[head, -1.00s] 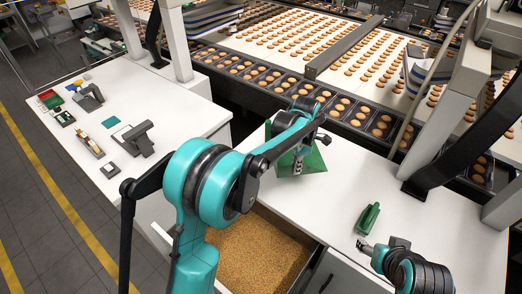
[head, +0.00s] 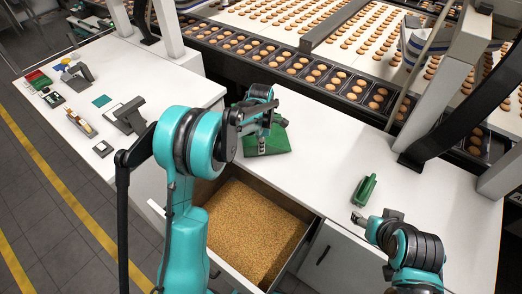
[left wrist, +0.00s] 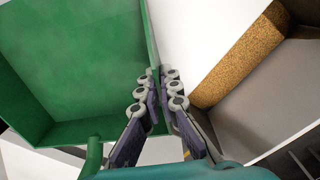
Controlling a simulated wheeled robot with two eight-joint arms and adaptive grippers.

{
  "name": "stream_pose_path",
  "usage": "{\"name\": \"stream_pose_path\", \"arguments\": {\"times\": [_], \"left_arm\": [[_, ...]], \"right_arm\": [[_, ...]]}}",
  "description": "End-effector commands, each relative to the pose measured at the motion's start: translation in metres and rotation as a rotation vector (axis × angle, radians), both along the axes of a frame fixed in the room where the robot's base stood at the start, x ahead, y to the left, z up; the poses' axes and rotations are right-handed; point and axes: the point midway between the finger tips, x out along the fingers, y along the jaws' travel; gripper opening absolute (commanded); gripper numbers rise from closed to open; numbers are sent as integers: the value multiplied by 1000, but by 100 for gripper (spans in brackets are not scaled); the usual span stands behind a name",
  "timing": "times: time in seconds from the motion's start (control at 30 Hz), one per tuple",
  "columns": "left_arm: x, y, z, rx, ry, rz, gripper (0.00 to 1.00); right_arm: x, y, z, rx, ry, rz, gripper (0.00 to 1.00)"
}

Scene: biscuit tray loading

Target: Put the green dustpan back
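The green dustpan (head: 274,143) is at the left end of the white counter, by the open drawer, in the head view. Its green pan and raised side wall fill the upper left of the left wrist view (left wrist: 85,65). My left gripper (head: 264,129) is above it in the head view. In the left wrist view its fingers (left wrist: 160,88) are closed together on the dustpan's side wall. Whether the pan touches the counter is unclear. My right gripper (head: 358,219) is low over the counter, below a green hand tool, apart from it; its finger opening is too small to judge.
An open drawer (head: 312,226) full of brown crumbs juts out below the dustpan. The green hand tool (head: 364,190) lies on the counter (head: 325,150) at right. Biscuit trays (head: 335,82) run behind. A side table (head: 178,88) holds several small items.

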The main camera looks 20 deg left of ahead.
Motion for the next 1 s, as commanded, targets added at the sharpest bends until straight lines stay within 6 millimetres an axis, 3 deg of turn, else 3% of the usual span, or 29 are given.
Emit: {"name": "stream_pose_path", "arguments": {"times": [0.1, 0.47, 0.5, 0.57, 0.87, 1.0], "left_arm": [[0, 0, -13, 0, -1, 0, 0], [0, 0, -17, 0, 0, 0, 0], [0, 0, -16, 0, 0, 0, 13], [0, 0, -16, 0, 0, 0, 26], [0, 0, -15, 0, 0, 0, 26], [0, 0, -2, 0, 0, 0, 26]], "right_arm": [[0, 0, -4, 0, 0, 0, 58], [0, 0, -8, 0, 0, 0, 58], [0, 0, -6, 0, 0, 0, 58], [0, 0, -6, 0, 0, 0, 58], [0, 0, -5, 0, 0, 0, 58], [0, 0, 0, 0, 0, 0, 58]]}}
